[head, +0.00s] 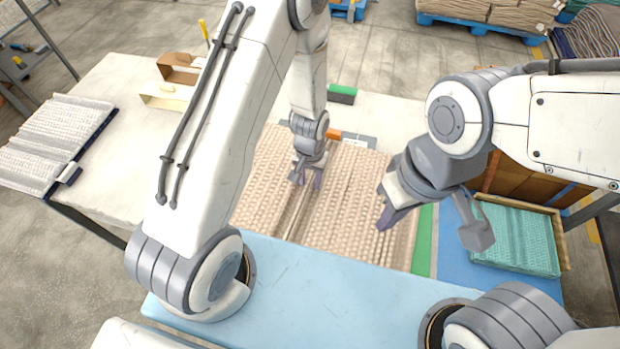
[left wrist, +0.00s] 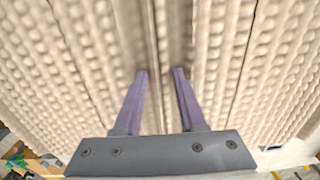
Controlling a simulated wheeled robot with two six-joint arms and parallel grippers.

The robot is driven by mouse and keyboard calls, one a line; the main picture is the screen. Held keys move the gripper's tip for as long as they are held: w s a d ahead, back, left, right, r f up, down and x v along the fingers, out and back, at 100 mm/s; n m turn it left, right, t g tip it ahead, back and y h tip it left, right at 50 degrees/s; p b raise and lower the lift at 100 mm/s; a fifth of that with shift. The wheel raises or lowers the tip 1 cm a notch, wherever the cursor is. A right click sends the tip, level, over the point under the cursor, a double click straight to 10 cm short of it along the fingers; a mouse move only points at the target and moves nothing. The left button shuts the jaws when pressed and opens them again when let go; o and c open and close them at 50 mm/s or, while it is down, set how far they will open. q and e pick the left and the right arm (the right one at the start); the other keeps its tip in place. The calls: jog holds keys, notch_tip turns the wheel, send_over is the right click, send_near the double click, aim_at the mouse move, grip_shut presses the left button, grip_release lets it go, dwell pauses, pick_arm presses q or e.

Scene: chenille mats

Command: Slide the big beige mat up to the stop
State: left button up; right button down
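The big beige mat (head: 345,215) lies on the table, ribbed and bumpy, with a raised crease running lengthwise near its middle. A grey bar (head: 368,141) with an orange piece (head: 333,134) lies at its far edge; I cannot tell if it is the stop or if they touch. My left gripper (head: 307,183) points down at the mat by the crease. In the left wrist view its purple fingers (left wrist: 160,74) are apart, with mat ribs between and below them.
A teal mat (head: 513,236) sits in a wooden tray at the right. A green strip (head: 424,240) and blue surface border the beige mat. A green-and-black block (head: 342,94) stands beyond it. Wooden holders (head: 172,94) and a grey-white mat (head: 52,140) are at left.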

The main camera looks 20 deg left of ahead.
pick_arm(q)
jog(key=shift+c, duration=0.3)
grip_shut()
dwell(1.1)
